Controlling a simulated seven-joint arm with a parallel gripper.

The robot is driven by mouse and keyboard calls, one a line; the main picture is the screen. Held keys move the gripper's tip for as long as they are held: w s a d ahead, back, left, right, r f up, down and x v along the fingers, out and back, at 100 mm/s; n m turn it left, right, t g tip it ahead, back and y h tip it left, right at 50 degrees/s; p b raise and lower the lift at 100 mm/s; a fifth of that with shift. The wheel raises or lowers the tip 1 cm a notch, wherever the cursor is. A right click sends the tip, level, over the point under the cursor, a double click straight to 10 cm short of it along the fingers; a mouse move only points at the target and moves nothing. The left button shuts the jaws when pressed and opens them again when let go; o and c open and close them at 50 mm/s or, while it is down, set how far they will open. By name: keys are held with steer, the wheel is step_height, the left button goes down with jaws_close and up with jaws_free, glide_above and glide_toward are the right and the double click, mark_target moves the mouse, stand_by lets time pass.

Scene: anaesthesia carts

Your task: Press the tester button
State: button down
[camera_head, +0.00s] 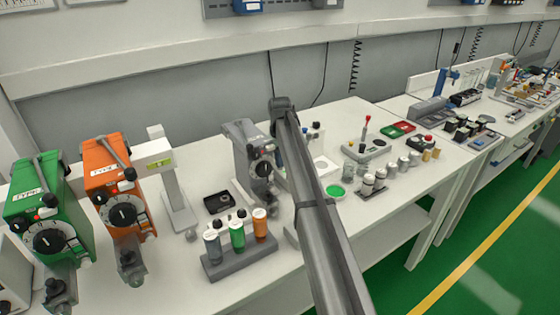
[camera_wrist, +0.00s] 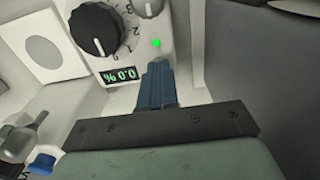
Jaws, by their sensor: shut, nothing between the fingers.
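In the wrist view a pale panel carries a black dial (camera_wrist: 95,28) with numbers around it and a small display (camera_wrist: 119,75) reading 0.0 %, seen upside down. A small green light (camera_wrist: 156,43) glows beside the dial, and a grey round knob or button (camera_wrist: 149,6) is cut off at the top edge. I cannot tell for sure which part is the tester button. My gripper (camera_wrist: 157,66) is shut and empty, its dark blue fingers pointing at the panel just short of the green light. I cannot tell whether the tips touch it. In the head view my arm hides the gripper.
Green (camera_head: 48,205) and orange (camera_head: 113,185) dial units stand at the left. A grey dial unit (camera_head: 245,155) stands beside my arm, behind a rack (camera_head: 240,262) of three bottles. Small jars (camera_head: 378,178) and a red-tipped lever (camera_head: 366,125) stand to the right.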

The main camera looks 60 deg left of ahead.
step_height(320, 180, up, 14)
stand_by(0.5)
steer(key=shift+f, duration=0.1)
stand_by(0.5)
